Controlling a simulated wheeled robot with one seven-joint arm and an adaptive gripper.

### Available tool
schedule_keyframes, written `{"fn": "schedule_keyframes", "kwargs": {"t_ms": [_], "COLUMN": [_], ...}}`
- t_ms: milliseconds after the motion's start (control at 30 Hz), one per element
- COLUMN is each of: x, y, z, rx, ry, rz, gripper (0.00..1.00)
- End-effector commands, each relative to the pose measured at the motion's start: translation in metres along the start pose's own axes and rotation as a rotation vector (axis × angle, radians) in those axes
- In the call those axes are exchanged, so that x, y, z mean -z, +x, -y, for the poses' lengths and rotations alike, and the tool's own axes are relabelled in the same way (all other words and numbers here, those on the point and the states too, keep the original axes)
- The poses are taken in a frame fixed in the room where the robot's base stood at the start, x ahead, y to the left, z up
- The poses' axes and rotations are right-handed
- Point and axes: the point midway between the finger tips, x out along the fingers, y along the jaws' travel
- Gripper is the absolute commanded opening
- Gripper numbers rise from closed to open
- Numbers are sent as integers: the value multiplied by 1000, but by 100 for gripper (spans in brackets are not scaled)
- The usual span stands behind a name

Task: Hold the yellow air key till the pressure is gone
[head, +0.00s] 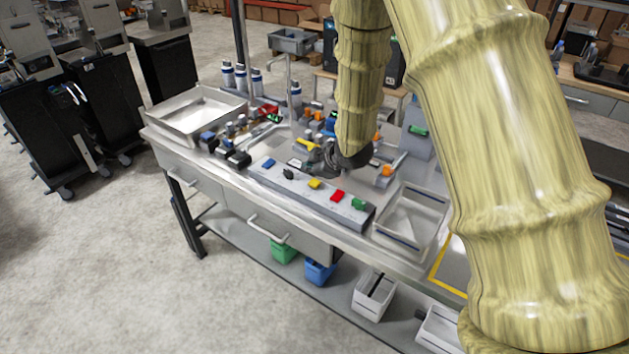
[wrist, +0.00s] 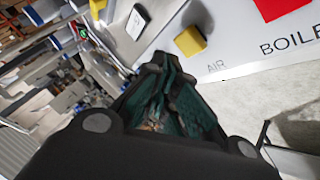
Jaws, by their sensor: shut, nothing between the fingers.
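The yellow air key (head: 315,184) sits in the middle of a row of coloured keys on a long grey key panel (head: 271,182) at the front of the steel table. In the wrist view the yellow key (wrist: 190,41) stands out from the white panel face above the label AIR. My gripper (head: 318,162) is behind the key row, apart from the yellow key in the head view. In the wrist view its dark fingers (wrist: 166,68) are shut and empty, close below and left of the yellow key. No pressure gauge can be made out.
Blue (head: 268,163), black (head: 288,174), red (head: 337,196) and green (head: 358,204) keys share the panel. A steel tray (head: 196,112) lies at the left and another (head: 411,218) at the right. Bottles (head: 241,79) stand at the back. My arm hides much of the right side.

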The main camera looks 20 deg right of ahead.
Motion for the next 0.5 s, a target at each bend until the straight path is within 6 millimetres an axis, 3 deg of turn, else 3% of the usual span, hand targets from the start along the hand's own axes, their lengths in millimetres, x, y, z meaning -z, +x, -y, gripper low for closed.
{"fn": "schedule_keyframes", "kwargs": {"t_ms": [500], "x": [21], "y": [-29], "z": [-21], "rx": [0], "ry": [0], "rz": [-1], "gripper": [0]}}
